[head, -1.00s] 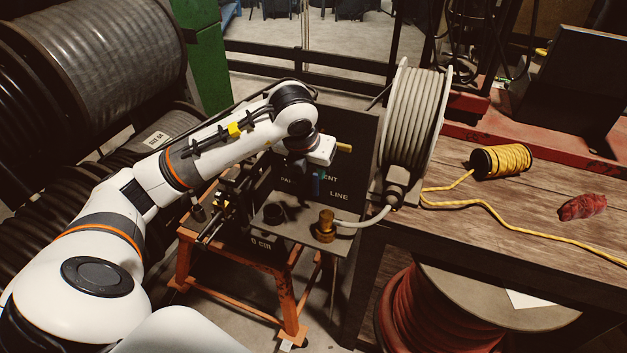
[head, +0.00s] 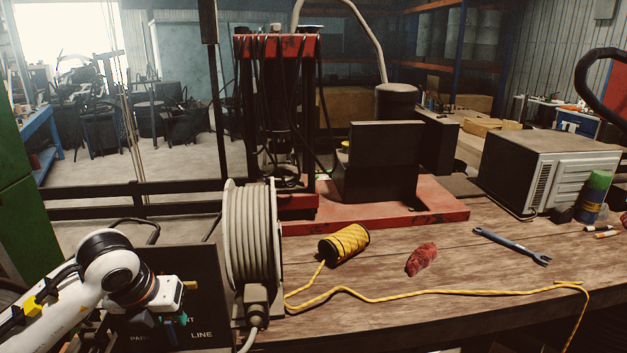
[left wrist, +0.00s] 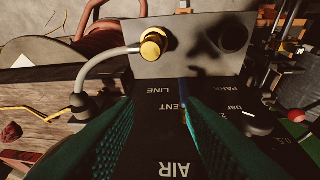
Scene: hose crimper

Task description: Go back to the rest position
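My left gripper (head: 165,322) is at the lower left of the head view, in front of the black panel (head: 208,300) lettered LINE. In the left wrist view its green fingers (left wrist: 160,105) are apart, with panel lettering visible between them. A thin blue strip (left wrist: 183,92) also shows between the fingers; I cannot tell whether they touch it. A brass fitting (left wrist: 152,46) on a grey hose (left wrist: 103,55) sits on the grey plate (left wrist: 195,62) beyond the fingertips. My right gripper is not in view.
The hose reel (head: 252,235) stands just right of my left gripper. The wooden bench (head: 450,290) holds a yellow rope spool (head: 344,244), a red rag (head: 421,259), a wrench (head: 512,246) and a red-based machine (head: 380,205). Its front middle is mostly clear.

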